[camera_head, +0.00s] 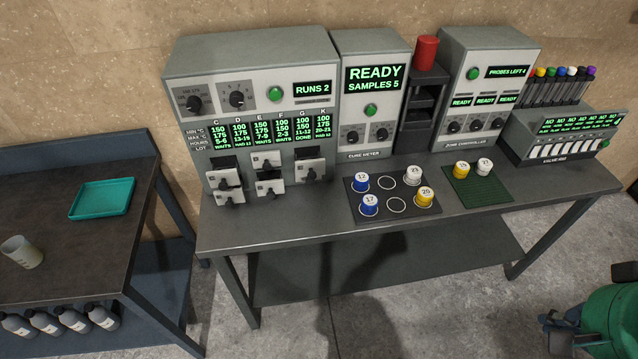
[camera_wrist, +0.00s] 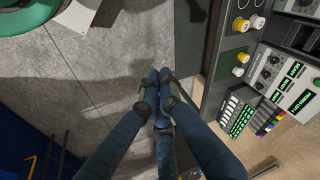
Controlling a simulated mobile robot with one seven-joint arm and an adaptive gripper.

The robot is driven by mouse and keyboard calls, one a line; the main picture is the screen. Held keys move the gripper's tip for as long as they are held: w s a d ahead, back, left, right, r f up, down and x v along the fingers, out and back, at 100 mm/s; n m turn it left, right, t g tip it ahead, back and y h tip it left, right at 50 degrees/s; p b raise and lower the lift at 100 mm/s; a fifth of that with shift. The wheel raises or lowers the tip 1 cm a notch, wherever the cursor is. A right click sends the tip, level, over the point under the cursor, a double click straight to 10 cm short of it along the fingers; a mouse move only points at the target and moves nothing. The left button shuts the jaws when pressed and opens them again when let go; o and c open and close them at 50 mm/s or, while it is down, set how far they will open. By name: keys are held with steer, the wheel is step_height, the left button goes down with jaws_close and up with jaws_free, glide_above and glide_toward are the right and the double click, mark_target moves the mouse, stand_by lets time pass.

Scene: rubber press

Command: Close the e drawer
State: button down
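The press (camera_head: 255,95) stands at the left of the bench in the head view. Its display has columns C, D, E, F, G and K. Below is a bank of small pale drawers with dark handles: a left pair (camera_head: 228,182), a middle pair (camera_head: 268,186) and one at the right (camera_head: 311,170). Some stick out from the front. The letters on the drawers are too small to read, so I cannot tell which is E. My gripper (camera_wrist: 158,75) shows in the wrist view, its blue fingers drawn together at the tips, with nothing seen between them. It is away from the drawers.
A black tray (camera_head: 394,212) with numbered blue, white and yellow pots and a green mat (camera_head: 477,197) sit on the bench (camera_head: 300,228). The cure meter (camera_head: 370,100) adjoins the press. A side table (camera_head: 70,250) with a teal tray (camera_head: 103,198) stands at left.

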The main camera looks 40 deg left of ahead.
steer(key=w+a+f+m+g+y+p, duration=0.25)
steer(key=a+m, duration=0.35)
steer(key=a, duration=0.4)
steer(key=w+a+f+m+g+y+p, duration=0.1)
steer(key=w+a+f+m+g+y, duration=0.25)
steer(key=a, duration=0.65)
steer(key=w+a+f+m+g+y+p, duration=0.1)
steer(key=a+f+m+g+y, duration=0.2)
steer(key=a+m, duration=0.65)
steer(key=w+a+f+m+t+y+p, duration=0.3)
steer(key=w+a+f+m+y, duration=0.4)
steer(key=a+f+m, duration=0.4)
steer(key=w+a+m, duration=0.1)
steer(key=m, duration=0.2)
steer(key=shift+a+f+m+t+y, duration=0.3)
steer(key=shift+a+f+t, duration=0.05)
steer(key=shift+f+t, duration=0.05)
steer(key=shift+a, duration=0.2)
